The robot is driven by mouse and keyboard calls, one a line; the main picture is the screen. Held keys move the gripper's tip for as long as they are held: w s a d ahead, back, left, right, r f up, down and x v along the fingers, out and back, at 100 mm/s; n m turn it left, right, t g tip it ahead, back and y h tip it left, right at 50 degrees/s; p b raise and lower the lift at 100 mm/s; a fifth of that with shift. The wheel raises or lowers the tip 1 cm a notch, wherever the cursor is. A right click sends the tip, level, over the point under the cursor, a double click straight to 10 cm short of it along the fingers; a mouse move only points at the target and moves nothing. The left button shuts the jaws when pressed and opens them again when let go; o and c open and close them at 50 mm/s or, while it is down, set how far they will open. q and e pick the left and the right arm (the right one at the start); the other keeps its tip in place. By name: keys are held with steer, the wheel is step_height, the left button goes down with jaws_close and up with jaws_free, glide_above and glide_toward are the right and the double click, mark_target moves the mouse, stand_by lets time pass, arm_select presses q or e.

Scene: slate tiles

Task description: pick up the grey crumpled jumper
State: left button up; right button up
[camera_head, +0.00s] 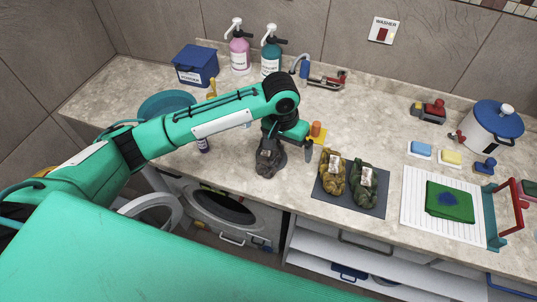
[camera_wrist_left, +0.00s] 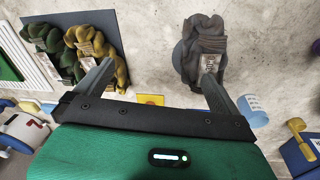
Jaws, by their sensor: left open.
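The grey crumpled jumper (camera_head: 268,163) lies on the stone worktop near its front edge, partly hidden behind my arm in the head view. In the left wrist view the dark grey jumper (camera_wrist_left: 202,38) shows a pale label and lies on a round dark patch. My left gripper (camera_head: 289,146) is open and empty above the worktop, just right of the jumper. In the left wrist view, the right finger of the gripper (camera_wrist_left: 155,72) overlaps the jumper's lower edge, while the left finger points beside a brown garment. My right gripper is not in view.
A brown garment (camera_head: 332,177) and a green one (camera_head: 363,185) lie on a dark mat (camera_head: 376,207) to the right. A teal basin (camera_head: 167,103), blue box (camera_head: 195,65) and pump bottles (camera_head: 239,50) stand behind. An open washer (camera_head: 222,207) is below the worktop.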

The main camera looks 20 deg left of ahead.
mark_target(268, 154)
arm_select(q)
steer(key=w+a+r+n+y, duration=0.2)
steer(key=w+a+r, duration=0.3)
steer(key=a, duration=0.1)
step_height(268, 154, down, 8)
steer(key=shift+w+d+f+p, duration=0.1)
steer(key=shift+w+f+p, duration=0.1)
steer(key=shift+p, duration=0.9)
steer(key=shift+f+p, duration=0.45)
steer(key=f, duration=0.1)
steer(key=f+p, duration=0.1)
steer(key=f, duration=0.1)
steer(key=shift+s+a+f+p, duration=0.2)
steer(key=shift+a+f+p, duration=0.1)
steer(key=shift+p, duration=0.1)
steer(key=shift+f, duration=0.5)
steer(key=c, duration=1.1)
steer(key=shift+r, duration=0.1)
